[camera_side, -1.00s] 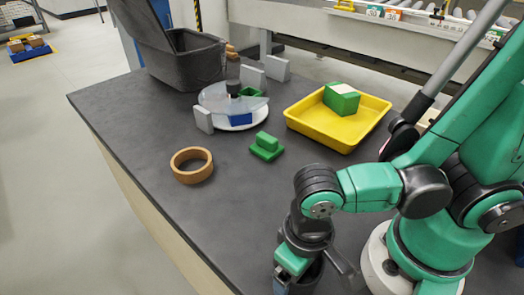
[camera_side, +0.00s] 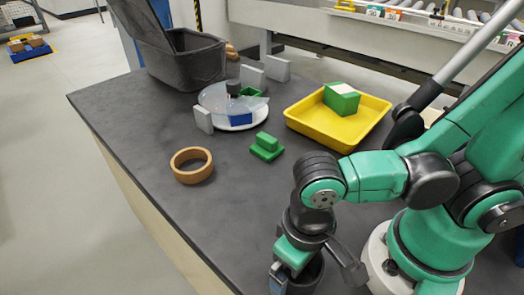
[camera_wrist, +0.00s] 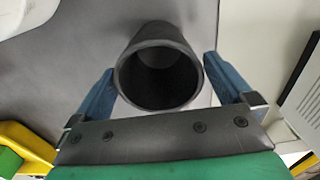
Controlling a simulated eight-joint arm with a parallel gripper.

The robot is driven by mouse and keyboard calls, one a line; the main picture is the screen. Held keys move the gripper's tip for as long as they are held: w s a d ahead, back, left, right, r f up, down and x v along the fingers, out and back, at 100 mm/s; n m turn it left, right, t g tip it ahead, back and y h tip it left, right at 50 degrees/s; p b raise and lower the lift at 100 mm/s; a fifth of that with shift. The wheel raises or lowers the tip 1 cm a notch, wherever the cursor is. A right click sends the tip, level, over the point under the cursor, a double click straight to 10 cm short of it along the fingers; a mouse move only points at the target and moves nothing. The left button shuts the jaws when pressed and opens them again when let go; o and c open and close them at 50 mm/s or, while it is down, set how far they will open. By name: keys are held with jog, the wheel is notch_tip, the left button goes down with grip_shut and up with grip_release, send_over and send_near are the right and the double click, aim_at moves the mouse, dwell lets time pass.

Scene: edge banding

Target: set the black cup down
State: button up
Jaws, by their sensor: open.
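The black cup (camera_wrist: 158,78) stands upright between my gripper's two blue fingers (camera_wrist: 160,68) in the wrist view, with its open mouth toward the camera. A gap shows between the cup and each finger, so my gripper is open around it and not clamped. In the side view the cup (camera_side: 309,276) is partly hidden behind my gripper (camera_side: 282,280) at the bottom edge. It appears to rest on the dark table (camera_side: 215,222), but its base is out of sight.
A round clear-topped stand (camera_side: 222,101) and a dark bin (camera_side: 187,61) are behind. The table's front left is clear.

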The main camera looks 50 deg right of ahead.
notch_tip(320, 180, up, 10)
jog(key=w+d+t, duration=0.7)
jog(key=w+d, duration=0.6)
jog(key=shift+f, duration=0.1)
dwell(1.1)
